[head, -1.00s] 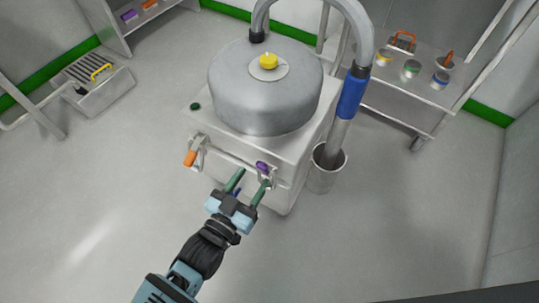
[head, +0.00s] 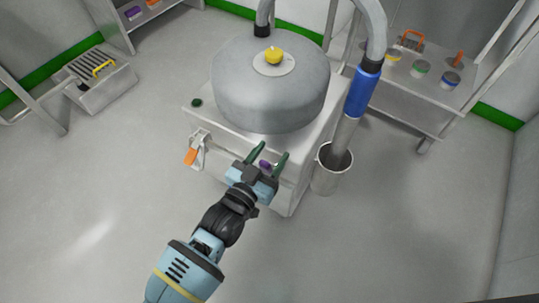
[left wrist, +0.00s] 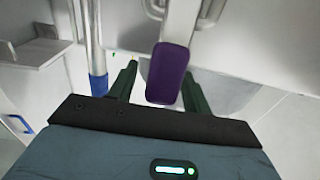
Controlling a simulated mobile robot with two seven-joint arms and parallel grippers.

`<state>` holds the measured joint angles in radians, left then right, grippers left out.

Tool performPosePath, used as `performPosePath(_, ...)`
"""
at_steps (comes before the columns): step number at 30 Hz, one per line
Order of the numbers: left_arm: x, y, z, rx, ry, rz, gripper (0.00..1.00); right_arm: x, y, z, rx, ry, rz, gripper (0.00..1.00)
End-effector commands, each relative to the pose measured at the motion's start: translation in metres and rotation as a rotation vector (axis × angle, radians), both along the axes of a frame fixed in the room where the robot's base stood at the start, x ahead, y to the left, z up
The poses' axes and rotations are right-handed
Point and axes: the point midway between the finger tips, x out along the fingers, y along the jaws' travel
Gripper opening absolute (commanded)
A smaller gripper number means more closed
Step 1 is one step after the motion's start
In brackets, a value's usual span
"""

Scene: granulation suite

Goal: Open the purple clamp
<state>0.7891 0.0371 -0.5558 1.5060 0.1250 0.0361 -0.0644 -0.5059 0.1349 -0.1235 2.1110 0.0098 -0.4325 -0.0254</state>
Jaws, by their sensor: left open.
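The purple clamp (head: 265,164) is on the front face of the white machine, at its right side. In the left wrist view its purple handle (left wrist: 168,73) hangs below a pale metal lever, between my two green fingers. My left gripper (head: 269,155) is open, with one finger on each side of the handle. I see a gap on the left of the handle; on the right the finger is close, and I cannot tell if it touches. In the head view the gripper hides part of the clamp. My right gripper is not in view.
An orange clamp (head: 192,156) is on the same front face, to the left. A steel drum (head: 270,92) with a yellow knob tops the machine. A blue-sleeved hose (head: 361,92) runs into a metal bucket (head: 325,178) at the right. The floor in front is clear.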

Motion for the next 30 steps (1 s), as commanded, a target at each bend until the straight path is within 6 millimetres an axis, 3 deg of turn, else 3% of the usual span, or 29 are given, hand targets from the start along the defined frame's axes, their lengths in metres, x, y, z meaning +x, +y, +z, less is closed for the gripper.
performPosePath(6, 0.000, 0.000, 0.000, 0.000, 0.000, 0.000, 0.49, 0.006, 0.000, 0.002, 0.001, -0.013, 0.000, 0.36)
performPosePath(16, 0.000, 0.000, 0.000, -0.001, 0.001, 0.000, 0.06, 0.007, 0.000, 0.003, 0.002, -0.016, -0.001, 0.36)
performPosePath(23, -0.002, 0.001, -0.001, -0.010, -0.014, 0.000, 0.04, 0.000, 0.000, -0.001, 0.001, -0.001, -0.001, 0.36)
performPosePath(30, -0.009, 0.005, -0.006, -0.067, -0.101, 0.000, 0.04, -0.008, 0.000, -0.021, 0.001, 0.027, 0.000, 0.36)
